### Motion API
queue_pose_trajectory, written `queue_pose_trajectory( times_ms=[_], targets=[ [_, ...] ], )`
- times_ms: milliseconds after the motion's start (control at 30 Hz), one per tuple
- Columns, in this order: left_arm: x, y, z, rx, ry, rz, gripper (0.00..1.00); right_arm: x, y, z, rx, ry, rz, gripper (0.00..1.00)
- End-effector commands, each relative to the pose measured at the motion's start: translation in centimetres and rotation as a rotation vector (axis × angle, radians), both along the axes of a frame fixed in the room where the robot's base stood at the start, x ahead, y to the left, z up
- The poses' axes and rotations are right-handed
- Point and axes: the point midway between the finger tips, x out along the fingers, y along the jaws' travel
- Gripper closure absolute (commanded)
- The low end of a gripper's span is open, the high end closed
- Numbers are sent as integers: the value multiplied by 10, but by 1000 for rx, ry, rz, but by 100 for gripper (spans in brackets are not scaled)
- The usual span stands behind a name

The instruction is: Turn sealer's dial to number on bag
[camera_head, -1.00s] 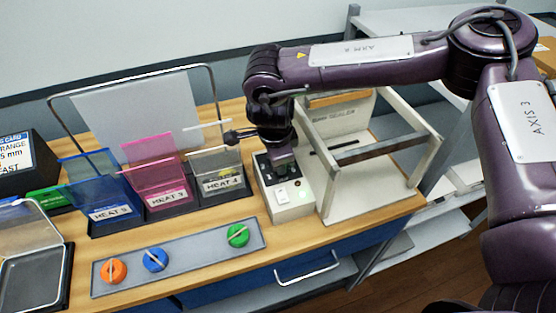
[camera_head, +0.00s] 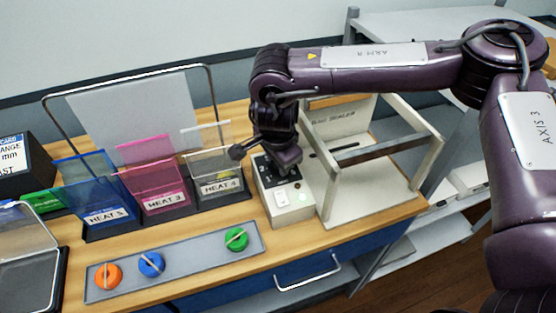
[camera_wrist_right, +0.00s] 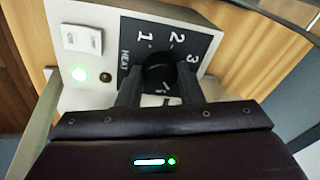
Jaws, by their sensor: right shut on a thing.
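The sealer (camera_head: 293,211) is a white box with a dark dial panel and a press frame on its right. In the right wrist view, its black dial (camera_wrist_right: 159,72) sits on the panel marked HEAT, with 1, 2 and 3 readable; the lower part is hidden. My right gripper (camera_wrist_right: 160,88) is shut on the dial, one finger on each side. In the head view my right gripper (camera_head: 285,165) covers the dial from above. The dial's setting cannot be read for sure. Bins labelled HEAT 5 (camera_head: 107,216), HEAT 3 (camera_head: 165,202) and HEAT 4 (camera_head: 221,187) stand left. My left gripper is out of view.
A grey tray (camera_head: 200,262) at the front holds orange (camera_head: 108,276), blue (camera_head: 151,265) and green (camera_head: 236,239) round knobs. A clear-lidded box (camera_head: 30,282) stands at the left edge. A wire rack (camera_head: 215,90) rises behind the bins.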

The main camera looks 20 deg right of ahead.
Motion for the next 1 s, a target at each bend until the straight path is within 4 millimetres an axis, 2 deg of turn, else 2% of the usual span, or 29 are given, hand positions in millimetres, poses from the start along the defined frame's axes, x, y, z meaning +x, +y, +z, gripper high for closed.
queue_pose_trajectory(
  times_ms=[133,167,300,667,1000],
  targets=[
    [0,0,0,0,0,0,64,0,1,0,3,-1,1,89],
    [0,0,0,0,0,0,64,0,1,0,3,-1,1,63],
    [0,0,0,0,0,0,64,0,1,0,2,0,0,45],
    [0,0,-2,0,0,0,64,-1,2,5,3,-2,0,45],
    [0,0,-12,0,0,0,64,-14,7,60,1,-5,2,45]
  ],
)
